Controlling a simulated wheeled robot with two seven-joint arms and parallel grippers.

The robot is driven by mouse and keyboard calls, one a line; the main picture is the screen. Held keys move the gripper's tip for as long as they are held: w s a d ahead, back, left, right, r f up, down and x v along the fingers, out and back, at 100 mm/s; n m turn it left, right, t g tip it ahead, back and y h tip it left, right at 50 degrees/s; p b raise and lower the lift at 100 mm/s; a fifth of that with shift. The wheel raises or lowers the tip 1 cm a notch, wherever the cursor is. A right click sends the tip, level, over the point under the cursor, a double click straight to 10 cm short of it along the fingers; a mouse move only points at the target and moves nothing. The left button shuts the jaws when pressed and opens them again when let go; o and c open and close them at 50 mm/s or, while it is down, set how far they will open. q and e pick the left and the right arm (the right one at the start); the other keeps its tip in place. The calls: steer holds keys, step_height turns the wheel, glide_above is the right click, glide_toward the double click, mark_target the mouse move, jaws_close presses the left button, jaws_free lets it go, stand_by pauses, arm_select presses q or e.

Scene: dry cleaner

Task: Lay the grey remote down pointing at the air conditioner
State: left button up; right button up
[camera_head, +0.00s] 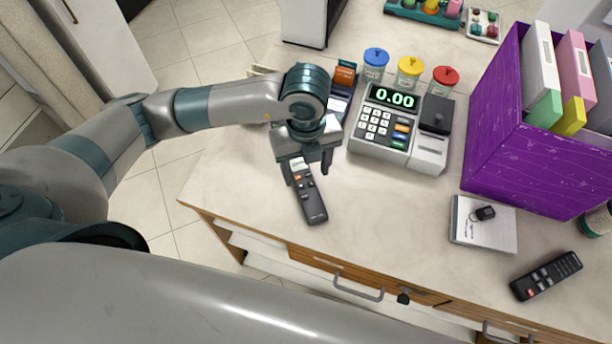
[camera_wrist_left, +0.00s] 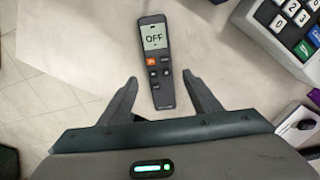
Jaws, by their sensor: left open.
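The grey remote (camera_head: 309,193) lies on the counter, its screen end toward my left gripper. In the left wrist view the remote (camera_wrist_left: 156,62) shows a screen reading OFF, an orange button and several dark buttons. My left gripper (camera_head: 308,172) is open at the screen end in the head view. In the left wrist view its two fingers (camera_wrist_left: 161,88) stand apart, one on each side of the remote's lower end, with visible gaps. I cannot tell their height above the counter. The air conditioner is not recognisable in either view. My right gripper is not in view.
A cash register (camera_head: 398,131) stands right of the gripper, with several lidded jars behind it. A purple box (camera_head: 520,125) of binders stands farther right. A notepad (camera_head: 483,232) with a car key and a black remote (camera_head: 545,276) lie at the right. The counter's middle is clear.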

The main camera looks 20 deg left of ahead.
mark_target(306, 184)
arm_select(q)
step_height(306, 184, up, 8)
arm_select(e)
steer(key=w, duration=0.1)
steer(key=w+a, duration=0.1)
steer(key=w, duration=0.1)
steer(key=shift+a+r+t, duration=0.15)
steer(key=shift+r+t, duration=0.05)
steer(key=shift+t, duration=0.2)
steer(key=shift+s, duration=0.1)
